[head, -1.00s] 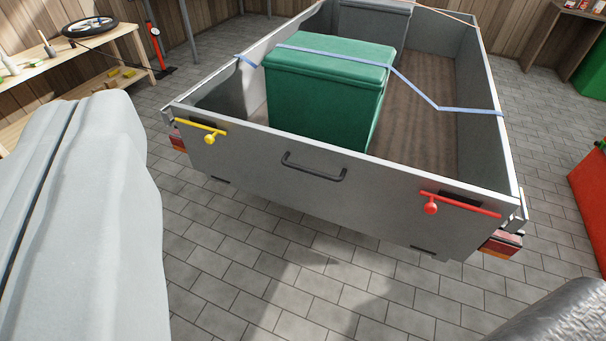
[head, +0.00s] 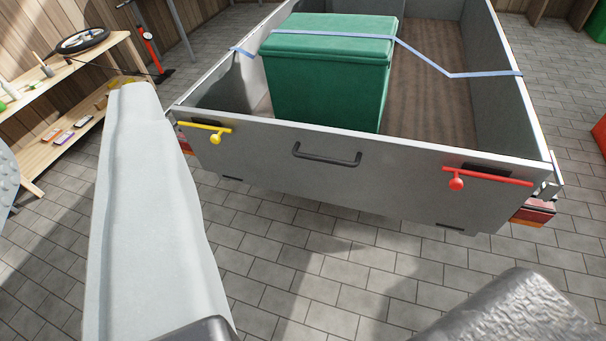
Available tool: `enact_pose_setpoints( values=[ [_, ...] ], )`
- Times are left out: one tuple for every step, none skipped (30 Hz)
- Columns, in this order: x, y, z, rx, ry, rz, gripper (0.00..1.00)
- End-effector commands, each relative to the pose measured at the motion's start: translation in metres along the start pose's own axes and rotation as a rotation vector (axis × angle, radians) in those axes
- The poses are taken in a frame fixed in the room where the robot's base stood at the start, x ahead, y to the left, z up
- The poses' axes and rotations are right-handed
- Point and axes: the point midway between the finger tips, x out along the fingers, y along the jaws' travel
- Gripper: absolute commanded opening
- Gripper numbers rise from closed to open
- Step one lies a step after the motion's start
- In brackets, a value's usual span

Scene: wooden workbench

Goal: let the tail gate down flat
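The tail gate (head: 300,186) is a grey panel standing upright across the near end of the grey trailer. A dark pull handle (head: 327,158) is fixed near its middle. A yellow latch (head: 208,129) sits at its upper left corner and a red latch (head: 487,177) at its upper right. Both latch bars lie roughly level across the gate's end edges, each with a round knob below. Nothing visible touches the gate or the latches.
A green lidded box (head: 330,75) stands in the trailer behind the gate, with a blue strap (head: 420,62) over it to the right wall. A wooden shelf (head: 75,120) stands at left. The paved floor (head: 300,270) before the gate is clear.

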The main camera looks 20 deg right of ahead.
Motion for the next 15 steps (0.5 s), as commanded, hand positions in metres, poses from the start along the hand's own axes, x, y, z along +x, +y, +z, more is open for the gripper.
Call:
enact_pose_setpoints(
  values=[
    [0.016, 0.001, 0.008, 0.05, -0.008, 0.001, 0.29],
    [0.024, 0.001, 0.011, 0.084, -0.008, 0.001, 0.29],
    [0.035, 0.002, 0.016, 0.132, -0.008, 0.003, 0.29],
    [0.043, 0.003, 0.019, 0.166, -0.006, 0.005, 0.29],
    [0.051, 0.003, 0.023, 0.202, -0.006, 0.008, 0.29],
    [0.062, 0.005, 0.029, 0.248, -0.005, 0.013, 0.29],
    [0.07, 0.006, 0.032, 0.283, -0.003, 0.016, 0.29],
    [0.078, 0.007, 0.037, 0.317, -0.003, 0.021, 0.29],
    [0.088, 0.009, 0.043, 0.363, -0.001, 0.029, 0.29],
    [0.095, 0.011, 0.048, 0.397, 0.002, 0.034, 0.29],
    [0.102, 0.012, 0.053, 0.43, 0.002, 0.041, 0.29],
    [0.112, 0.015, 0.06, 0.476, 0.005, 0.051, 0.29],
    [0.119, 0.017, 0.065, 0.509, 0.008, 0.059, 0.29],
    [0.126, 0.019, 0.07, 0.541, 0.011, 0.067, 0.29],
    [0.135, 0.022, 0.077, 0.585, 0.015, 0.079, 0.29]
  ],
)
